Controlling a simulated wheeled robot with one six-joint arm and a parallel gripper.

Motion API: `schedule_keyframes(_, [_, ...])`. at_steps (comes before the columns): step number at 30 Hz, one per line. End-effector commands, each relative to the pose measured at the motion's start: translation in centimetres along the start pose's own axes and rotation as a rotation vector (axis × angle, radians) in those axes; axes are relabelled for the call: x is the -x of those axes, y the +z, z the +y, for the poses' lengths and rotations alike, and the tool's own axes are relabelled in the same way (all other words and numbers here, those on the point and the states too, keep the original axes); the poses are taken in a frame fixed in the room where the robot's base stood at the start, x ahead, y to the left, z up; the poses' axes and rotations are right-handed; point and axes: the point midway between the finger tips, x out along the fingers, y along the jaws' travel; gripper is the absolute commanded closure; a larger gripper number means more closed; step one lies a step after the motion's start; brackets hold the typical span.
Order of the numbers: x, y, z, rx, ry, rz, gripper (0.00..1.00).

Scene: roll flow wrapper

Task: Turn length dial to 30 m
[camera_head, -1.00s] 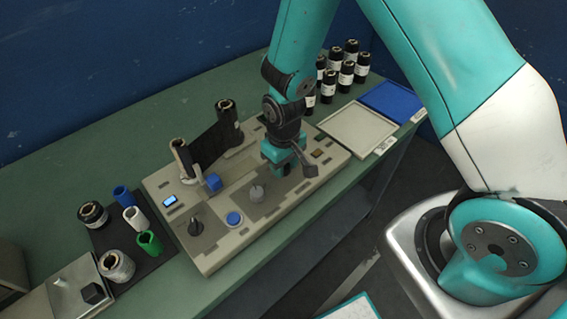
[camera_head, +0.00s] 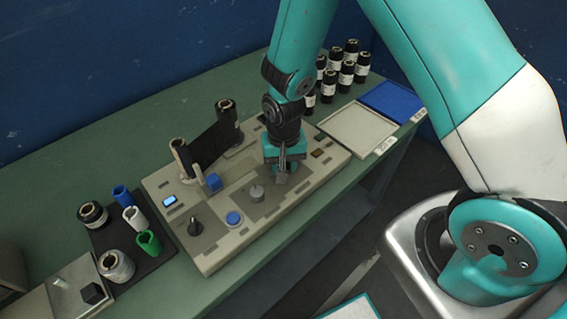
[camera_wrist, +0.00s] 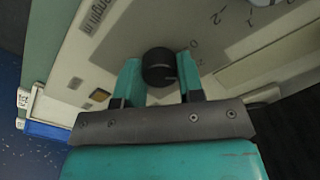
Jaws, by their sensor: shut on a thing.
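The length dial is a round black knob (camera_wrist: 160,67) standing on the beige panel of the wrapper machine (camera_head: 215,258). In the wrist view it sits between the two teal fingers of my gripper (camera_wrist: 160,82), which is shut on it. Printed lettering that seems to read "length/m" (camera_wrist: 95,14) lies at the upper left of that view. I cannot read the dial's pointer or its setting. In the head view my gripper (camera_head: 281,176) is down at the right part of the panel and hides the dial.
A grey knob (camera_head: 256,193), a blue button (camera_head: 233,218) and a black knob (camera_head: 194,227) lie left of my gripper. Black film (camera_head: 206,145) spans two upright rolls behind. A beige tray (camera_head: 357,130) and a blue tray (camera_head: 395,100) stand to the right.

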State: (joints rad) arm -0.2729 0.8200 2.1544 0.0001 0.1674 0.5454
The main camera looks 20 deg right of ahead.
Motion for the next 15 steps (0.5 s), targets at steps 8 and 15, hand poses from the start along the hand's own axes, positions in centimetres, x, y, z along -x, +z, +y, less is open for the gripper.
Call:
schedule_keyframes(8, [-0.02, 0.01, 0.02, -0.263, 0.0, 0.0, 0.89])
schedule_keyframes(15, [-0.03, 0.01, 0.02, -0.481, 0.0, 0.0, 0.89])
